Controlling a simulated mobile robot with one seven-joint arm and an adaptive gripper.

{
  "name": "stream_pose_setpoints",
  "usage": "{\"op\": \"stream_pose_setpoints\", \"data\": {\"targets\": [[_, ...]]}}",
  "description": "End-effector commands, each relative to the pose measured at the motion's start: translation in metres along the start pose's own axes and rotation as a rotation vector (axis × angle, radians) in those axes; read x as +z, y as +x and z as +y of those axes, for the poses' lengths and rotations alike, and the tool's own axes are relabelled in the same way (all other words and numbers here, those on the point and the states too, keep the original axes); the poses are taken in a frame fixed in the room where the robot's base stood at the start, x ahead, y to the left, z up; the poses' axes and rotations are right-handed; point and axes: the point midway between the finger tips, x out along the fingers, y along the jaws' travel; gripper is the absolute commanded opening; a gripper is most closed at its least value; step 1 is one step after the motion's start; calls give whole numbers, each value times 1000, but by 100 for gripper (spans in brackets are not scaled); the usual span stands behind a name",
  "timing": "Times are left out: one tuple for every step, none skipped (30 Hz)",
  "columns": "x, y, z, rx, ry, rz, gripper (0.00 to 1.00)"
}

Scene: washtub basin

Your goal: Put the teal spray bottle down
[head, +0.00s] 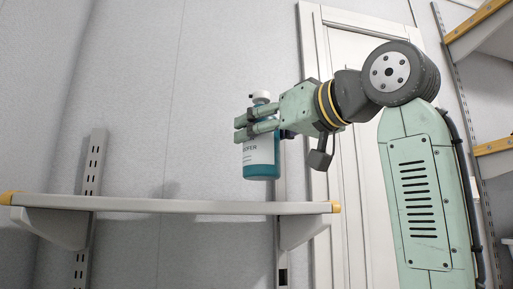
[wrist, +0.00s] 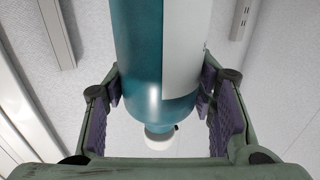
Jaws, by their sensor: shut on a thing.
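The teal spray bottle (head: 261,157) has a white cap and a white label with dark lettering. It is upright in the head view, held above the right part of a pale wall shelf (head: 180,205), with a gap between its base and the shelf. My gripper (head: 250,128) is shut on the bottle's upper body, coming from the right. In the wrist view the bottle (wrist: 160,60) fills the middle, its white cap low in the picture, between the pads of my gripper (wrist: 165,110). The shelf's top surface is hidden from this low angle.
The shelf has yellow end caps (head: 335,206) and brackets on slotted wall rails (head: 92,165). No objects show standing on it. A white door (head: 355,170) is behind my arm. More shelving with yellow-edged boards (head: 478,20) is at the far right.

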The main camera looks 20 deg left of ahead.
Motion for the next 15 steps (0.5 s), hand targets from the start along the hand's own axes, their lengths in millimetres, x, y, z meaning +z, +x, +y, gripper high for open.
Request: {"op": "stream_pose_setpoints", "data": {"targets": [[-1, 7, 2, 0, 1, 1, 10], [-1, 10, 2, 0, 0, 1, 10], [0, 13, 2, 0, 0, 1, 10], [0, 14, 2, 0, -1, 2, 10], [1, 15, 2, 0, -1, 2, 10], [4, 16, 3, 0, 0, 2, 10], [8, 16, 4, 0, 0, 2, 10], [12, 16, 4, 1, -1, 2, 10], [18, 16, 4, 1, -2, 2, 10], [22, 16, 4, 2, -1, 2, 10], [24, 16, 4, 2, 0, 2, 10], [29, 16, 4, 2, -1, 2, 10], [31, 16, 4, 2, -1, 2, 10], [34, 16, 4, 1, -2, 2, 10], [36, 16, 4, 1, -1, 2, 10]]}}
